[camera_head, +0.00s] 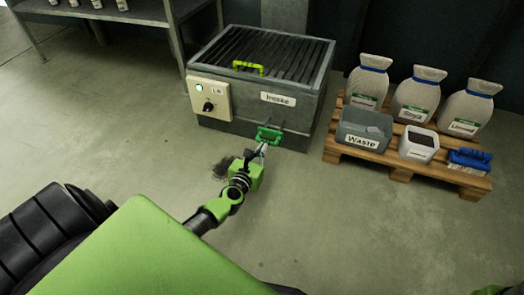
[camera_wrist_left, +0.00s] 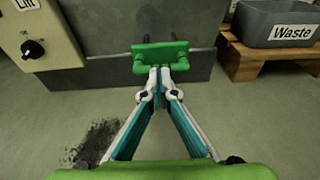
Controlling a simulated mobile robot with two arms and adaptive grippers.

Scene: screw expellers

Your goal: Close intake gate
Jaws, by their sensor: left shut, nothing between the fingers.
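The grey intake box (camera_head: 305,112) stands on the floor, with a slatted grate on top and an "Intake" label on its front. The gate's green handle (camera_head: 268,134) sits low on the front face; in the left wrist view the handle (camera_wrist_left: 160,54) is straight ahead, on a thin horizontal edge. My left gripper (camera_head: 262,149) is shut and empty, with its fingertips (camera_wrist_left: 160,70) at the lower edge of the handle. I cannot tell whether they touch it. How far the gate is open is not clear.
A control box (camera_head: 208,98) with a black knob is on the intake's left side. A yellow-green handle (camera_head: 248,68) is on the grate. A pallet (camera_head: 400,171) at right holds sacks, a "Waste" bin (camera_head: 364,130) and a blue-handled brush (camera_head: 470,158). Dark debris (camera_head: 222,167) lies on the floor.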

